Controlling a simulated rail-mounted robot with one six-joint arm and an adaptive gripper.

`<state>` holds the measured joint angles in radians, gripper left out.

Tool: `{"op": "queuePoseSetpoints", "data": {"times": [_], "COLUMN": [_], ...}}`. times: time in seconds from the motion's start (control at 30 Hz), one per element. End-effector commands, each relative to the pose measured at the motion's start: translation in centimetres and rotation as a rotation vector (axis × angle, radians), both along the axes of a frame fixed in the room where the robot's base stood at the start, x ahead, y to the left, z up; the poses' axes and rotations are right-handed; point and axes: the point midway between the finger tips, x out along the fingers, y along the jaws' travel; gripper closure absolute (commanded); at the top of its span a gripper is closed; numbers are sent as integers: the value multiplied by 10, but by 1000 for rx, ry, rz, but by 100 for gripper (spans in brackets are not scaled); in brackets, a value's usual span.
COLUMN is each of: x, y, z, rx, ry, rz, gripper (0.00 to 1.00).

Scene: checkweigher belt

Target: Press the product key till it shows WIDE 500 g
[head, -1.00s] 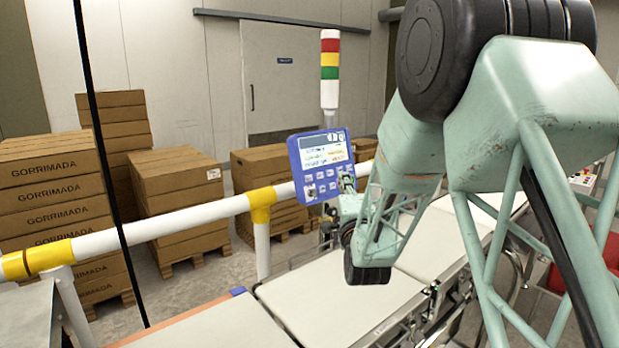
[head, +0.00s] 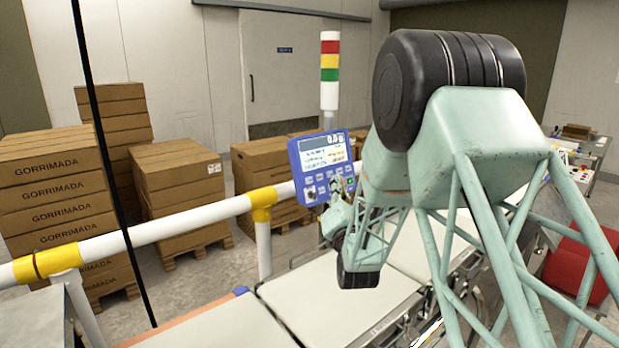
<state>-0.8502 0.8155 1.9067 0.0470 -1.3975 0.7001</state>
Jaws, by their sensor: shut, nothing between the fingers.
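The blue control panel (head: 322,165) stands above the belt in the head view, its lit screen (head: 323,155) facing me. The screen text is too small to read for the product name. Rows of small keys sit below the screen; I cannot tell which is the product key. My gripper (head: 338,186) is at the panel's lower right, in front of some keys, and looks shut and empty. I cannot tell whether its tips touch a key. My arm hides what lies to the right of the panel.
The pale belt (head: 315,297) runs below the panel. A white and yellow rail (head: 150,230) crosses at left. A red, yellow and green signal tower (head: 330,70) stands behind the panel. Stacked cartons (head: 180,185) stand at the back left. A red bin (head: 580,262) is at right.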

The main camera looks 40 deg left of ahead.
Motion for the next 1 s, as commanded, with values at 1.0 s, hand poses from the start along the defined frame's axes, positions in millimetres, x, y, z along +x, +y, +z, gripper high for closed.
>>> {"op": "queuePoseSetpoints", "data": {"times": [1.0], "x": [-2], "y": [18], "z": [-5], "rx": [-422], "ry": [-478], "rz": [-149], "gripper": [100]}}
